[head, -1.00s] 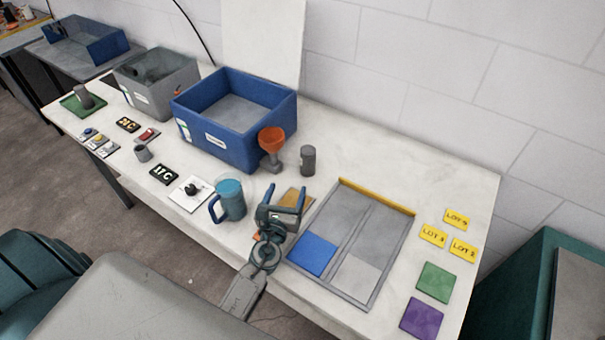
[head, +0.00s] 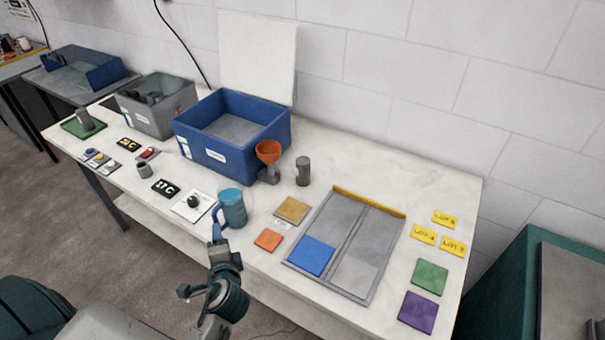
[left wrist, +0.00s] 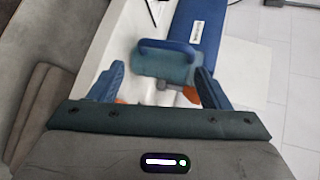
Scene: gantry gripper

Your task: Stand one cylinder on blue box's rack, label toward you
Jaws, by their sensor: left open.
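A dark grey cylinder (head: 303,171) stands upright on the table, right of the funnel; I see no label on it. Another grey cylinder (head: 84,119) stands on a green mat at the far left. The blue box (head: 262,140) stands open at the back, its visible floor bare. A flat two-lane rack (head: 366,292) has a yellow back strip, a blue pad (head: 313,256) in the left lane and a pale pad in the right. My left gripper (head: 216,230) is open and empty at the table's front edge, close to the blue mug (head: 232,208). In the left wrist view the mug shows beyond the spread fingers (left wrist: 162,85).
An orange funnel (head: 268,152) stands by the blue box. A grey bin (head: 172,119) holds dark items. Orange (head: 268,240), green (head: 430,277) and purple (head: 417,312) squares lie flat. Yellow lot cards lie at the right. The table between cylinder and rack is clear.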

